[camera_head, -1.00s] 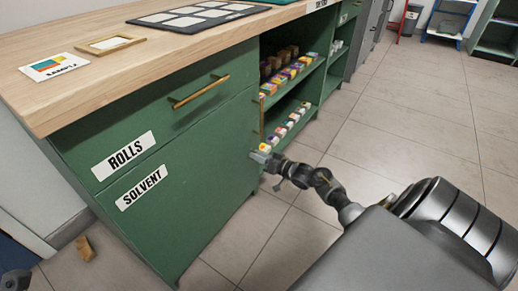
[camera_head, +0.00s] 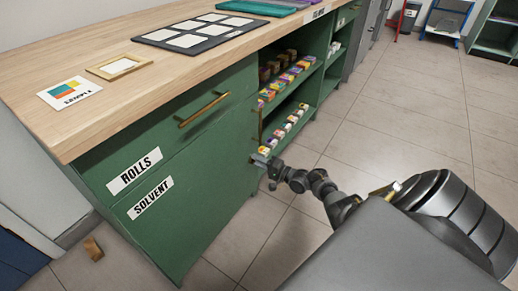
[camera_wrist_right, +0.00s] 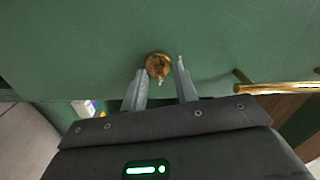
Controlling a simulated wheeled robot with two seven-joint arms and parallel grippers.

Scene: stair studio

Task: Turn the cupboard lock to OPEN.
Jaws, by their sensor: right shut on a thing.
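The green cupboard door (camera_head: 190,225), marked SOLVENT (camera_head: 150,198), is closed under the wooden worktop. In the right wrist view the round brass lock (camera_wrist_right: 158,66) is on the green front, with a small turning piece at its middle. My right gripper (camera_head: 257,159) is at the door's right edge. In the wrist view its two fingers (camera_wrist_right: 160,75) stand on either side of the lock and are shut on it. The lock is hidden by the gripper in the head view, and no OPEN mark can be read. My left gripper is out of view.
A drawer marked ROLLS (camera_head: 134,170) has a brass handle (camera_head: 203,109). Open shelves with small boxes (camera_head: 288,77) are right of the door. A brown block (camera_head: 93,248) lies on the floor at left. The tiled floor (camera_head: 410,125) at right is clear.

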